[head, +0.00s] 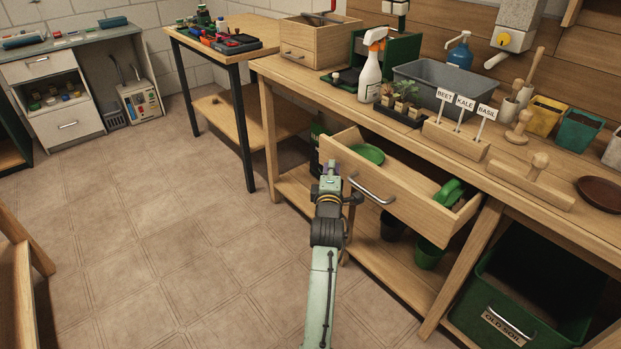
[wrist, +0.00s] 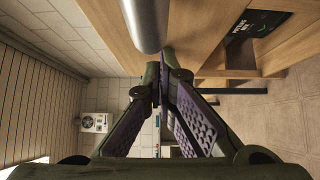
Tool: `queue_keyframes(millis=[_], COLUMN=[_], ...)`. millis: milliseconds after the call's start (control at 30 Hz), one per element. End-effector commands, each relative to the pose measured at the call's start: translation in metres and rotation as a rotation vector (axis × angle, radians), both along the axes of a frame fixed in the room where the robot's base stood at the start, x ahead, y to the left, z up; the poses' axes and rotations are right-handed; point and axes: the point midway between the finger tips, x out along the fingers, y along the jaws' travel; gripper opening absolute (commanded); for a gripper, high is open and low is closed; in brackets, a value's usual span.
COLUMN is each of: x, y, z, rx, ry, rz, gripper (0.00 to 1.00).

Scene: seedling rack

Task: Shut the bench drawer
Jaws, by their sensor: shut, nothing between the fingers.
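The bench drawer (head: 408,217) is pulled out from the wooden bench, with its inside showing in the head view. It holds a green dish (head: 367,153) and a green item (head: 449,192). Its metal bar handle (head: 373,189) is on the front panel. My gripper (head: 331,168) is in front of the panel's left end, left of the handle. In the wrist view the fingertips (wrist: 164,72) are together and empty. The handle (wrist: 146,22) is close to them there, with the wooden panel (wrist: 205,35) beside it. I cannot tell whether the fingers touch the drawer.
The bench top (head: 290,72) carries a spray bottle (head: 371,68), a grey tub (head: 440,90) and a label block (head: 455,138). Pots (head: 428,254) stand on the shelf below the drawer. A dark green bin (head: 525,300) is at right. The floor (head: 170,220) at left is clear.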

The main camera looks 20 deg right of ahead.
Motion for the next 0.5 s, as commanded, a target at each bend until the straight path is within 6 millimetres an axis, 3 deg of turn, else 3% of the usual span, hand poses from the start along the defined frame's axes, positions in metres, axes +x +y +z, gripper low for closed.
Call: queue_keyframes(millis=[200, 500], x=[0.020, 0.046], y=[-0.061, -0.130], z=[-0.007, -0.008], rx=[-0.001, -0.002], ry=[-0.002, 0.000], rz=[-0.004, -0.003], gripper=[0.00, 0.00])
